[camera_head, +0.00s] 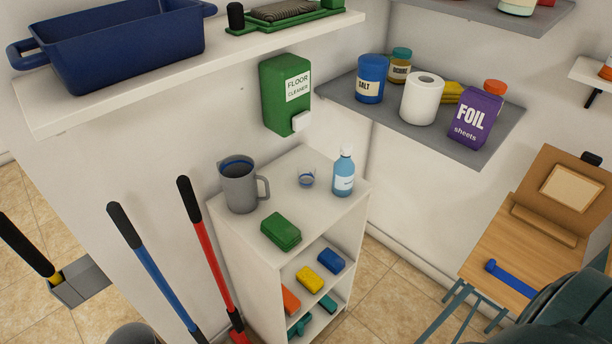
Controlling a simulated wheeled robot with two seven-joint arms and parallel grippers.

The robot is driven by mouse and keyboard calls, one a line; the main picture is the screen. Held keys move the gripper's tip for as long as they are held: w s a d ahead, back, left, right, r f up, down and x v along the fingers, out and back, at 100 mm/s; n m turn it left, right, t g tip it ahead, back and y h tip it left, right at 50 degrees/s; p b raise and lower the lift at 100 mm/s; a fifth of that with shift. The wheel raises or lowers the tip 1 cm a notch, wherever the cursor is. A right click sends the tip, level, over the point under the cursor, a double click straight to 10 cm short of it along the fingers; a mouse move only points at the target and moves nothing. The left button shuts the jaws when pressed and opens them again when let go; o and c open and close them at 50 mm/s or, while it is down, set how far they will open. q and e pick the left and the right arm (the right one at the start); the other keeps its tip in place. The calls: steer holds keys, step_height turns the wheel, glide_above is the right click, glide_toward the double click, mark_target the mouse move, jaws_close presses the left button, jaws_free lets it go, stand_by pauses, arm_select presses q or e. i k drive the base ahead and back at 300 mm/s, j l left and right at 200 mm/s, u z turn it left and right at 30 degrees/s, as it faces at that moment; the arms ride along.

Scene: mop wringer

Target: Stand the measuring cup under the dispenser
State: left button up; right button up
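The green floor cleaner dispenser (286,95) is fixed to the wall, with a white outlet (301,122) at its lower right. Below it is the white cabinet top (270,189). Neither of my grippers shows.
A blue bottle (344,174) stands right of the small cup, and a green block (281,231) lies near the cabinet's front edge. Blue (151,273) and red (209,256) poles lean at the left. The grey shelf (397,121) holds several containers.

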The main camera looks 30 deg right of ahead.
mark_target(295, 164)
steer(key=l+u, duration=0.25)
steer(key=l, duration=0.55)
steer(key=l+u, duration=0.3)
steer(key=l, duration=0.45)
